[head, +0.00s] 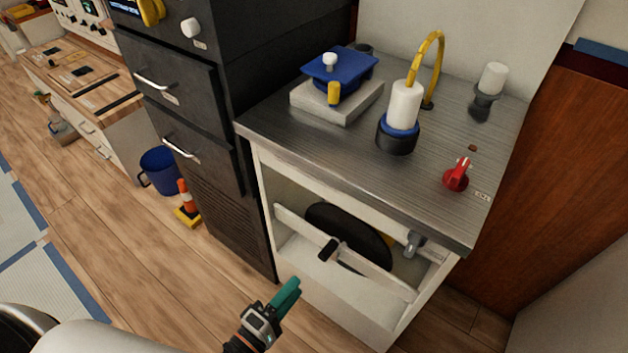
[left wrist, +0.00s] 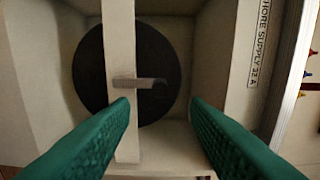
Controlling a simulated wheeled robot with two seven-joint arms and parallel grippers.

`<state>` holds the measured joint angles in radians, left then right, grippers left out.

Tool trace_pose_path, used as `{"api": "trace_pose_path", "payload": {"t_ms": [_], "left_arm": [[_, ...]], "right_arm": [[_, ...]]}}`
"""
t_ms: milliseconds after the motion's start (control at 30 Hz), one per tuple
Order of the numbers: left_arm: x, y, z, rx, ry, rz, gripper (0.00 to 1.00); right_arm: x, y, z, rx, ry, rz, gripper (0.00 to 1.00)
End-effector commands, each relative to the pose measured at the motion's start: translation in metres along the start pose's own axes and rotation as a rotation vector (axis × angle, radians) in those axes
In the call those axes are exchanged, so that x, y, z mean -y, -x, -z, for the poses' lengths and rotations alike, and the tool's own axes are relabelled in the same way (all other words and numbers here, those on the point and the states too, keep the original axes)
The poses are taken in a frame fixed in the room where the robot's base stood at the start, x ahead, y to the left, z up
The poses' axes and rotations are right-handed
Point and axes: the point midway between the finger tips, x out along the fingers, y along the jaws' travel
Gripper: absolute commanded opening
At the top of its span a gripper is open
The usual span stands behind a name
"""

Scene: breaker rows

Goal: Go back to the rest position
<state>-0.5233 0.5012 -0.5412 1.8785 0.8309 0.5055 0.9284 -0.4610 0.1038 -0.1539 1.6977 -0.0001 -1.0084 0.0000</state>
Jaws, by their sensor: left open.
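My left gripper (head: 286,298) is low in the head view, in front of the open-fronted white cabinet (head: 262,178). Its teal fingers also show in the left wrist view (left wrist: 164,130), spread apart with nothing between them. Past the fingers is a white crossbar (left wrist: 120,60) with a small handle (left wrist: 140,82), and a black round disc (left wrist: 155,58) behind it. In the head view the crossbar (head: 375,272) spans the cabinet opening, with its black handle (head: 330,249) to the upper right of the gripper. The gripper appears apart from the handle. My right gripper is not in view.
The metal cabinet top (head: 330,148) carries a blue-topped device (head: 340,70), a white cylinder (head: 404,105) with a yellow hose, and a red knob (head: 457,177). A dark drawer unit (head: 180,110) stands left. A blue bucket (head: 160,170) and orange cone (head: 186,200) are on the floor.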

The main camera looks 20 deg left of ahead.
Motion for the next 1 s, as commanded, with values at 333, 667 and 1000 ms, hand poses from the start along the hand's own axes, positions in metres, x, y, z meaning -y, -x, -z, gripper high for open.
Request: {"api": "trace_pose_path", "payload": {"t_ms": [333, 667, 1000], "left_arm": [[-0.023, -0.01, 0.01, -0.077, -0.186, -0.1, 0.43], [-0.138, 0.003, 0.003, -0.433, -0.885, -0.605, 0.43], [-0.199, 0.064, -0.03, -0.775, -1.182, -1.026, 0.43]], "right_arm": [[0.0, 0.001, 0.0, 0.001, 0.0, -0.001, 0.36], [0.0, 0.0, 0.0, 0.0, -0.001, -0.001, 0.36], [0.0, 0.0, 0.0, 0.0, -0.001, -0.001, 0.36]]}}
